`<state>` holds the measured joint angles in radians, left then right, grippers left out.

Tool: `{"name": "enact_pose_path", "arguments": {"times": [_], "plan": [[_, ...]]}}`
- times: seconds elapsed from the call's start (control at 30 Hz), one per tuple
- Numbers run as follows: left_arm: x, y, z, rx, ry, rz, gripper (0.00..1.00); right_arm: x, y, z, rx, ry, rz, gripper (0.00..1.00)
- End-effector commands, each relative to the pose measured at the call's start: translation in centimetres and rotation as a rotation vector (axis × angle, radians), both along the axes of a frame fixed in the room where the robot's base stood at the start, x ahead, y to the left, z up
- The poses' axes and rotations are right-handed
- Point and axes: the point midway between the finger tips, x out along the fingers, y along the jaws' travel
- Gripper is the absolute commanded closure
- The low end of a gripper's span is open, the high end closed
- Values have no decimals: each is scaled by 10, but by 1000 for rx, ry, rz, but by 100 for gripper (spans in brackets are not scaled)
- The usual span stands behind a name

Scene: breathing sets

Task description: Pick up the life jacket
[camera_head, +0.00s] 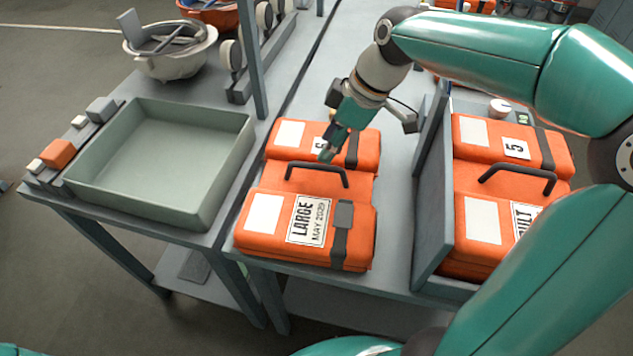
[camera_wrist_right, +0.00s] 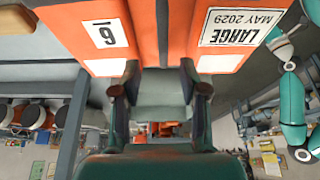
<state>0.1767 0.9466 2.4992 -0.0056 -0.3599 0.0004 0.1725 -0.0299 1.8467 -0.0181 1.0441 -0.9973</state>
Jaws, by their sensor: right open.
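An orange life jacket (camera_head: 270,241) lies on the grey table in the middle of the head view. It has two padded halves, labelled "LARGE MAY 2029" and a number, with dark straps and a black handle (camera_head: 317,169) between them. My right gripper (camera_head: 327,153) is just above the handle, pointing down. Its two fingers (camera_wrist_right: 160,95) are apart with nothing held between them. Whether they touch the handle is hidden.
A second orange life jacket (camera_head: 477,249), labelled "5", lies to the right behind a grey upright divider (camera_head: 431,200). An empty pale green tray (camera_head: 213,211) stands at left.

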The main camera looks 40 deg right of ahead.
Motion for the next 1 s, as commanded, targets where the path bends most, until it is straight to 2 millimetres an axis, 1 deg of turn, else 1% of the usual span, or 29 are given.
{"name": "enact_pose_path", "arguments": {"times": [0.03, 0.1, 0.37, 0.63, 0.77, 1.0], "plan": [[0, 0, -1, 0, 0, 0, 28, 2, 2, -8, 0, 3, 1, 56], [0, 0, -1, 0, 0, 0, 28, 4, 4, -15, 0, 2, -1, 56], [0, 0, 0, 0, -1, 0, 28, 7, 9, -30, 0, 3, 0, 56], [0, 0, 3, 0, -1, 0, 28, 15, 19, -64, 0, 2, -1, 56], [0, 0, 3, 0, -1, 0, 28, 17, 20, -70, 0, 0, -1, 56], [0, 0, 3, 0, -1, 0, 28, 17, 20, -70, -1, -1, -3, 56]]}}
